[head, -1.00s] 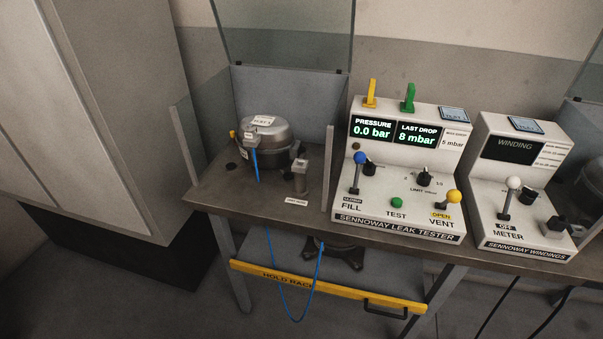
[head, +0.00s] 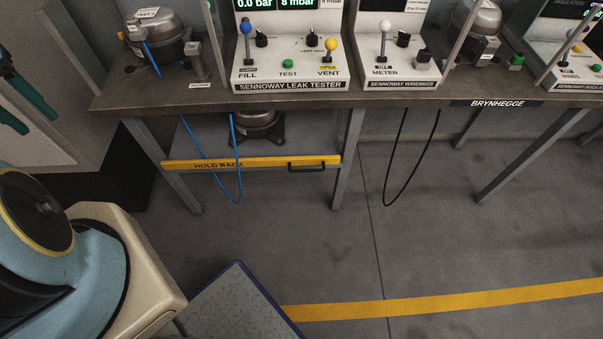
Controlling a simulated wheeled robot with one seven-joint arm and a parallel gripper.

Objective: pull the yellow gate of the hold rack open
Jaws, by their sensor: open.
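The yellow gate (head: 262,161) of the hold rack is a bar lettered HOLD RACK, running level between the bench legs below the leak tester. A dark handle (head: 307,166) sits on its right part. A dark compressor (head: 257,127) stands behind the gate, its top hidden by the bench. A blue cable (head: 238,190) hangs in a loop in front of the gate's left and middle part, left of the handle. My gripper (head: 40,124) is at the left edge, two green fingers apart and empty, in front of the grey cabinet and well left of the gate.
The bench (head: 440,100) carries the leak tester (head: 288,75), the windings tester (head: 395,72) and compressors. A black cable (head: 388,200) hangs right of the rack. A grey cabinet (head: 85,120) stands left.

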